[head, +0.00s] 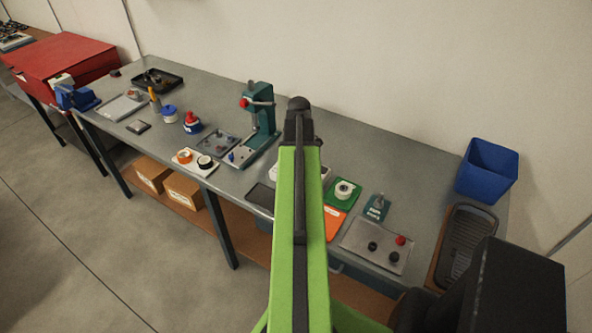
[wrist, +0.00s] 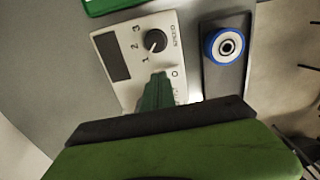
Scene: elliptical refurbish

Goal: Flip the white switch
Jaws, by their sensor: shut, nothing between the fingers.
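A white switch panel (wrist: 128,77) lies in the middle of the wrist view. What lies behind the fingers is hidden.
A dark plate with a blue-ringed round part (wrist: 227,46) stands close right of the panel. A green edge (wrist: 110,5) shows above. On the bench are a green press (head: 262,115), a green plate (head: 340,205), a metal button plate (head: 360,255) and a blue bin (head: 487,170).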

